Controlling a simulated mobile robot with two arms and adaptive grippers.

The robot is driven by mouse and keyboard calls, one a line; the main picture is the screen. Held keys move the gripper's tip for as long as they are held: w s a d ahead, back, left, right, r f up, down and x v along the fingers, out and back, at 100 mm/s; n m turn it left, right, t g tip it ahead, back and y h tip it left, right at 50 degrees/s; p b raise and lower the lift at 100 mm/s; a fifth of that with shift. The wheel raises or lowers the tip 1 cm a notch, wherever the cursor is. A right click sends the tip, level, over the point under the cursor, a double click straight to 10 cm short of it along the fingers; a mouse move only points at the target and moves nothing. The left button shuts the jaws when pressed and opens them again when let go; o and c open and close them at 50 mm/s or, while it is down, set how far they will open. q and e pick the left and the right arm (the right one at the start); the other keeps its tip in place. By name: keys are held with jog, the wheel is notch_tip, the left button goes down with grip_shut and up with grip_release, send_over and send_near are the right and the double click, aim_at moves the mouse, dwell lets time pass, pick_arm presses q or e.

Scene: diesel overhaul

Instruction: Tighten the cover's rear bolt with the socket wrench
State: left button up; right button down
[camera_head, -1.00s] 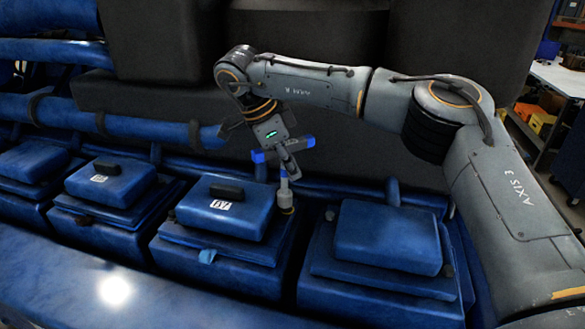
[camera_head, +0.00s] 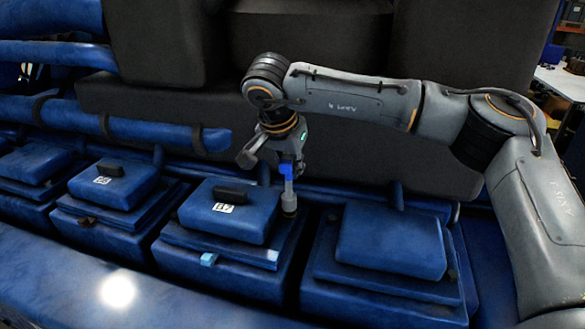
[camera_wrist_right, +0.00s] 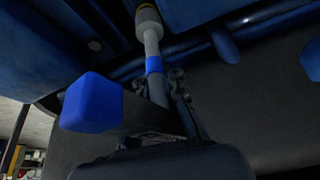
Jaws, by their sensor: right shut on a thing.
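The socket wrench (camera_head: 289,190) has a grey upright shaft with blue parts and a darker socket end. Its socket stands low at the right rear corner of the blue cover (camera_head: 222,217), which bears a white label and a black handle. My right gripper (camera_head: 287,162) is above it, shut on the wrench. The right wrist view shows the wrench shaft (camera_wrist_right: 152,45) with a blue band, the socket at the top, and a blue-ended bar beside the fingers (camera_wrist_right: 162,95). The rear bolt is hidden, apparently under the socket. My left gripper is out of view.
Another blue cover (camera_head: 390,238) lies to the right, and more covers (camera_head: 112,183) lie to the left. A blue pipe (camera_head: 130,130) and dark blocks (camera_head: 310,45) stand behind. A workbench (camera_head: 562,80) is at the far right.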

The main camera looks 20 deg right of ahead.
jog(key=shift+a+n+t+y, duration=0.15)
jog(key=shift+n+t+y, duration=0.2)
jog(key=shift+n, duration=0.85)
jog(key=n, duration=0.1)
jog(key=n+y, duration=0.1)
jog(key=n, duration=0.1)
jog(key=n+y, duration=0.1)
jog(key=n, duration=0.1)
jog(key=shift+a+t, duration=0.25)
jog(key=n+y, duration=0.1)
jog(key=n, duration=0.1)
jog(key=shift+a+n, duration=0.15)
jog(key=shift+n, duration=0.15)
jog(key=n, duration=0.2)
jog(key=n+y, duration=0.1)
jog(key=n, duration=0.1)
jog(key=n+g+y, duration=0.1)
jog(key=n, duration=0.1)
jog(key=shift+a+n, duration=0.3)
jog(key=shift+a, duration=0.1)
jog(key=shift+w, duration=0.1)
